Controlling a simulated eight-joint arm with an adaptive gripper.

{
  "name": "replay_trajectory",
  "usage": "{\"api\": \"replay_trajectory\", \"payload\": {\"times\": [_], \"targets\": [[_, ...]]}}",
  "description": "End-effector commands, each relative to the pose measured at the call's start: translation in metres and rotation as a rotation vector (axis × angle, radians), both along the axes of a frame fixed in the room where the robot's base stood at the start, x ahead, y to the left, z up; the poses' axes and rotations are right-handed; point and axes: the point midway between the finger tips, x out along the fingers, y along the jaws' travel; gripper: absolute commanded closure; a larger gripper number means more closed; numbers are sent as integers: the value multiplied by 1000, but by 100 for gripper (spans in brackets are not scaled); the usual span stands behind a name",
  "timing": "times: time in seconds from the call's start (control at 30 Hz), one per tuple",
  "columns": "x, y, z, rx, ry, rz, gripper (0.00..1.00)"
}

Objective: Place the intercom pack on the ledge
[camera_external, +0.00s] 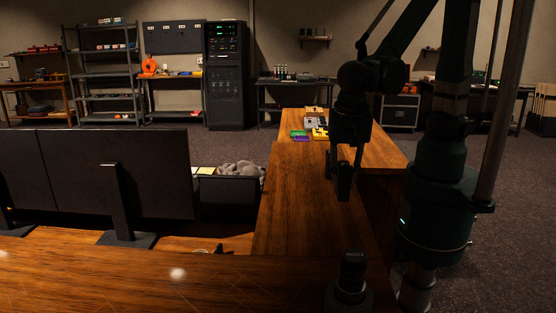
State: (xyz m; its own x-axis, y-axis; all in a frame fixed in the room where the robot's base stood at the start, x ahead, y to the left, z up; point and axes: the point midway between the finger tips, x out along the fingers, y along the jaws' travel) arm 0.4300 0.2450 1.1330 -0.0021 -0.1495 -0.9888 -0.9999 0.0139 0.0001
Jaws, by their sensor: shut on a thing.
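My gripper (344,176) hangs pointing down over the right part of the wooden desk, left of my arm's column. It is shut on a small dark block (344,190), which looks like the intercom pack. The block is nearly black, and its details are too dark to read. It appears to be above the desk top, but the gap is hard to judge. A raised wooden ledge (215,285) runs across the front of the view. A dark upright thing with pale lettering (353,268) is at the ledge's right end; I cannot tell what it is.
Two large dark monitors (115,185) stand at left. A dark bin (228,194) with grey cloth is beside the desk (290,215). Small green, purple and yellow items (312,131) lie at the desk's far end. The desk's middle is clear. Shelves and a rack (226,80) line the wall.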

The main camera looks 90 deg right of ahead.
Motion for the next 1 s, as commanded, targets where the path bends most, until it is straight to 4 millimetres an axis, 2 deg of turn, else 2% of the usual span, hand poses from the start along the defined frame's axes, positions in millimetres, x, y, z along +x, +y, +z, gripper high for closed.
{"api": "replay_trajectory", "payload": {"times": [0.27, 0.47, 0.67, 1.0], "targets": [[4, 3, 1, 0, 0, 14, 96], [23, 17, 4, 0, 0, 78, 96], [58, 43, 10, 0, 0, 205, 96], [133, 99, 19, 0, 0, 487, 96]]}}
